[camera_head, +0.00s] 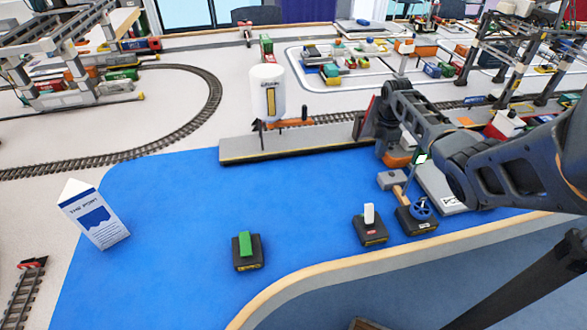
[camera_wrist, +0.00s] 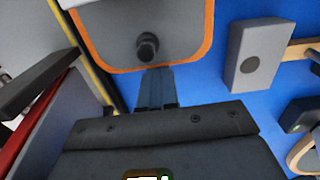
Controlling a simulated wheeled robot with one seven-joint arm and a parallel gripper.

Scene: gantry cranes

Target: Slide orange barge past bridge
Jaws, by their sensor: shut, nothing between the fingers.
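The orange barge (camera_head: 397,160) is on the blue water mat, partly hidden by my arm in the head view. In the wrist view the barge (camera_wrist: 203,55) shows as a grey deck with an orange rim and a dark round knob. My gripper (camera_wrist: 155,88) is shut and empty, its fingers pointing at the barge near the knob. I cannot tell whether they touch it. A raised red and grey panel (camera_head: 364,118), perhaps part of the bridge, stands beside my arm. A red-edged grey panel (camera_wrist: 45,115) is at the left of the wrist view.
A grey block (camera_head: 391,180) with a round spot sits close to the barge. Dark bases with a blue wheel (camera_head: 420,208), a white lever (camera_head: 369,214) and a green block (camera_head: 245,244) stand along the front. A grey quay (camera_head: 290,143) borders the water.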

